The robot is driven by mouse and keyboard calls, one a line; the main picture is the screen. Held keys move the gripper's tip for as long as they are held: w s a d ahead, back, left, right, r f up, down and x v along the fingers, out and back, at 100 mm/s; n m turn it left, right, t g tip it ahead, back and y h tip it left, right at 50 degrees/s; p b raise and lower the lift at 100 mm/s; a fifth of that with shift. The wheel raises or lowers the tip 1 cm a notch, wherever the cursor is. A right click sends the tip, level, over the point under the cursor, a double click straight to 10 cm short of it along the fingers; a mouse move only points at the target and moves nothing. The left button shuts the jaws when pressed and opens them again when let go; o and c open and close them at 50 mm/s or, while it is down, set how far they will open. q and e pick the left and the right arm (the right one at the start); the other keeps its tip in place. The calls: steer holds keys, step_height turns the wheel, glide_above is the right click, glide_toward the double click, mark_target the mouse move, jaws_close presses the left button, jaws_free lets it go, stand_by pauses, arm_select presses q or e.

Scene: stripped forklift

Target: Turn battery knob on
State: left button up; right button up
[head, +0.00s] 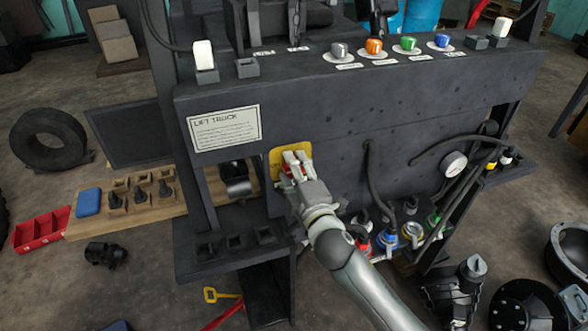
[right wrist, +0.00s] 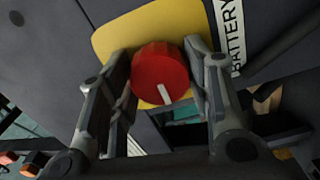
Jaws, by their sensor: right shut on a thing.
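The battery knob is a round red knob (right wrist: 160,72) with a white pointer mark, on a yellow plate (right wrist: 112,40) beside a white BATTERY label (right wrist: 229,35). In the right wrist view the white mark points down and slightly right. In the head view the yellow plate (head: 276,160) is on the dark front panel, and the red knob is mostly covered by my right gripper (head: 293,165). My right gripper's fingers (right wrist: 163,90) stand on both sides of the knob, shut on it. My left gripper is not in view.
The dark forklift panel (head: 330,120) carries a LIFT TRUCK sign (head: 225,129) and several coloured knobs on top. Black hoses (head: 370,180) hang right of my right gripper. A dark shelf (head: 225,262) with square slots lies below left. A wooden board (head: 130,215) holds several levers.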

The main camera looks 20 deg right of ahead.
steer(key=o, duration=1)
steer(key=s, duration=1.2)
steer(key=shift+d, duration=0.25)
steer(key=shift+f, duration=0.1)
